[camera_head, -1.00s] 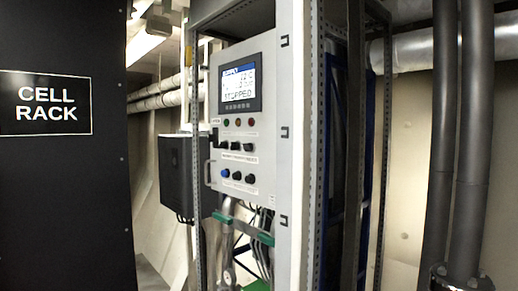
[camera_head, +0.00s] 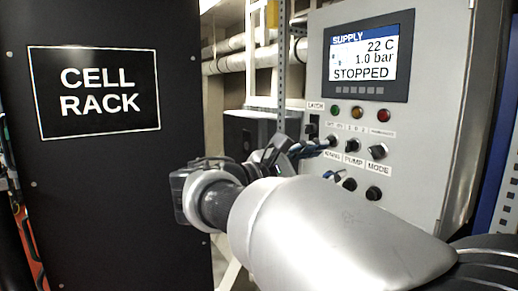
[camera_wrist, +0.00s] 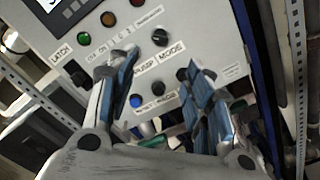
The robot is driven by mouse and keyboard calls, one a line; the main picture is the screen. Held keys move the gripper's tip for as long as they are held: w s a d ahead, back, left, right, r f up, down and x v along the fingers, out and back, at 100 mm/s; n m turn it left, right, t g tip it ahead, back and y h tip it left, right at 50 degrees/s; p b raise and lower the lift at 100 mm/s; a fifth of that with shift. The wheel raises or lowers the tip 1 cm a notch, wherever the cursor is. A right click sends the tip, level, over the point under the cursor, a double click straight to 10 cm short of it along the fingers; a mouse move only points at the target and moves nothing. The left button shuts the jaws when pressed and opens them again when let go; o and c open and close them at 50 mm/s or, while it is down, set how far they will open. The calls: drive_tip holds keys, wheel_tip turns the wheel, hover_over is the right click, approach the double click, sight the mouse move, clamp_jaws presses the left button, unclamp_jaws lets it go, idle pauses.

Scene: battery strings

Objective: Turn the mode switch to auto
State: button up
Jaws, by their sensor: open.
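The mode switch (camera_head: 377,151) is a black knob at the right of the upper knob row on the grey panel, above its MODE label. It also shows in the wrist view (camera_wrist: 160,37), beyond the fingertips. Its exact setting is too small to read. My gripper (camera_head: 320,160) reaches in front of the panel's left part, left of the mode switch. In the wrist view my gripper (camera_wrist: 152,82) has its two blue-padded fingers spread apart with nothing between them. The left finger partly covers the heating and pump knobs.
Above the knobs are green, orange and red lamps and a screen (camera_head: 366,58) reading STOPPED. Below are a blue button (camera_wrist: 136,101) and black knobs (camera_head: 373,193). A latch (camera_head: 313,129) sits at the panel's left. A black cell rack (camera_head: 100,190) stands left.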

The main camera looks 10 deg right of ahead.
sight(371, 153)
drive_tip(key=x, duration=1.6)
drive_tip(key=shift+w, duration=0.1)
drive_tip(key=shift+c, duration=0.4)
drive_tip(key=c, duration=1)
